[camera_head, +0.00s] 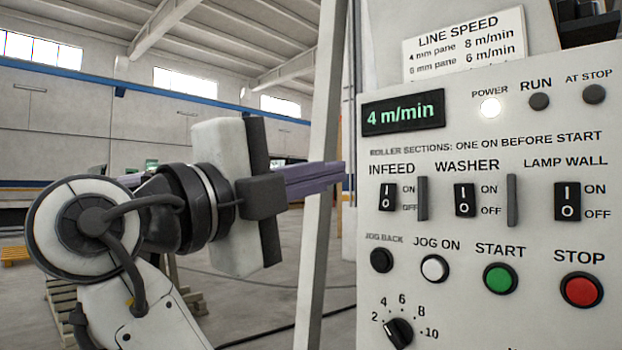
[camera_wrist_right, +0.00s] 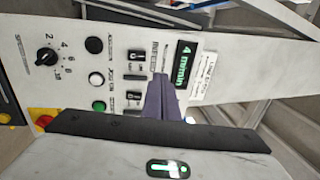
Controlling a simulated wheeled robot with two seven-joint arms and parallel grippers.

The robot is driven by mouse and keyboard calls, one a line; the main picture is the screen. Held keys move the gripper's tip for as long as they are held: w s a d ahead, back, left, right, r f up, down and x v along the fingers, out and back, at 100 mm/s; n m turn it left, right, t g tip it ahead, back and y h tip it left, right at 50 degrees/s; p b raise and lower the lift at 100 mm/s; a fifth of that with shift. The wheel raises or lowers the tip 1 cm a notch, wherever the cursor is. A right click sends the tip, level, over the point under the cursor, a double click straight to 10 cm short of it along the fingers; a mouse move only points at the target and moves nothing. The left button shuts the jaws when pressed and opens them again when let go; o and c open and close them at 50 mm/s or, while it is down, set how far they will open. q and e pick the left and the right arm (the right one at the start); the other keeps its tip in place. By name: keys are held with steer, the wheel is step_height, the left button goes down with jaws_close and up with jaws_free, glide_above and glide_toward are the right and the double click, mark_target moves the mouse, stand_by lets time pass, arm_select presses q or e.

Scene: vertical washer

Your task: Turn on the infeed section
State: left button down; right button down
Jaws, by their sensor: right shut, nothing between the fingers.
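The INFEED switch (camera_head: 387,198) is a black rocker marked I and O on the white control panel (camera_head: 500,240), with ON at its upper right and OFF at its lower right. I cannot tell which way it is tipped. My right gripper (camera_head: 338,170) is shut and empty; its purple fingers point right toward the panel, level with a spot just above the switch. They look apart from the switch in the head view. In the right wrist view the fingers (camera_wrist_right: 165,100) cover part of the panel near the display. My left gripper is not in view.
The WASHER switch (camera_head: 465,200) and LAMP WALL switch (camera_head: 567,201) sit to the right, with grey upright guards between the switches. START (camera_head: 500,278), STOP (camera_head: 581,289) and a speed dial (camera_head: 398,333) lie below. The display (camera_head: 403,114) reads 4 m/min. The POWER lamp (camera_head: 490,108) is lit.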

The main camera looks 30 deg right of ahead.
steer(key=shift+s+a+r, duration=0.1)
steer(key=shift+s+a, duration=0.15)
steer(key=shift+a, duration=0.3)
steer(key=shift+s+a+r, duration=0.1)
steer(key=shift+s+a, duration=0.1)
steer(key=shift+a, duration=0.3)
